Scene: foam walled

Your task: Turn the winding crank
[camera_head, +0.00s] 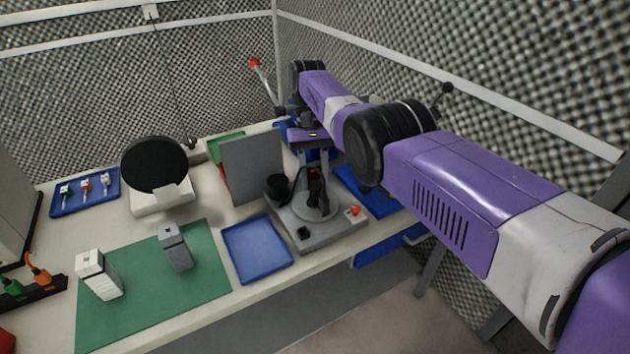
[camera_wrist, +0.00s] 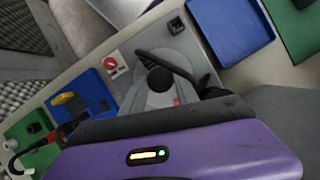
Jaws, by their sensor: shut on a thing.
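The winding device is a grey base (camera_head: 328,235) with a pale round disc (camera_head: 327,209) on top, at the table's front edge right of the blue tray. A dark crank part stands over the disc; its round black knob (camera_wrist: 160,79) shows in the wrist view. My gripper (camera_head: 316,192) reaches down over the disc from behind and is shut on the crank's handle. A black cylinder (camera_head: 278,186) stands at the base's back left corner.
A grey upright panel (camera_head: 253,167) stands close behind left. An empty blue tray (camera_head: 257,248) lies to the left. A red-tipped lever (camera_head: 255,64) rises behind.

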